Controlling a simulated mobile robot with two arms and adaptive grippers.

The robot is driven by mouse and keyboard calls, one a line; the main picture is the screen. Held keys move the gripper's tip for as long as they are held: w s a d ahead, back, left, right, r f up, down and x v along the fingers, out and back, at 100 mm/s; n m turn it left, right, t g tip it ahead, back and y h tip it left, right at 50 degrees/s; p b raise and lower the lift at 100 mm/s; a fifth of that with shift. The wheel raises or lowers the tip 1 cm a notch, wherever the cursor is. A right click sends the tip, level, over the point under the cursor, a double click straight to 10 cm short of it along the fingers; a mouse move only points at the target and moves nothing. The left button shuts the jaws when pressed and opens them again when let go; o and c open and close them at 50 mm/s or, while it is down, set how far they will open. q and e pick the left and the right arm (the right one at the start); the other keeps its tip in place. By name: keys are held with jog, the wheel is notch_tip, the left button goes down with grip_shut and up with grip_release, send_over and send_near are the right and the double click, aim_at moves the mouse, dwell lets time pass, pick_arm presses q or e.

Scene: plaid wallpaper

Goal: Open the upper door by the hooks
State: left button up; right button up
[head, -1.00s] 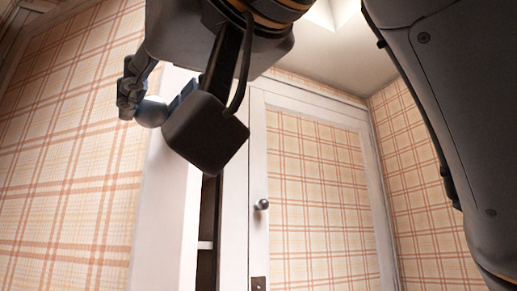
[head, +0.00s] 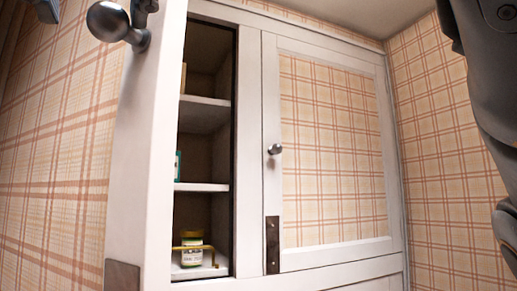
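The left door (head: 150,140) of the white cabinet stands open, swung out toward me, with plaid panelling on its front. Its round metal knob (head: 108,21) is at the top left. The right door (head: 335,150) is shut and has a small round knob (head: 275,149) on its left side. My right gripper (head: 97,9) shows only as finger ends at the top edge, spread apart on either side of the open door's knob. It seems open; any contact with the knob is unclear. My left gripper is not in view.
The cabinet's open part shows shelves (head: 205,187), with a yellow-lidded jar (head: 191,250) on the lowest one and a green item (head: 178,165) partly hidden behind the door edge. My arm fills the right edge. Plaid walls stand on both sides.

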jog(key=shift+w+a+f, duration=0.1)
jog(key=shift+a, duration=0.25)
jog(key=shift+f, duration=0.15)
dwell(0.4)
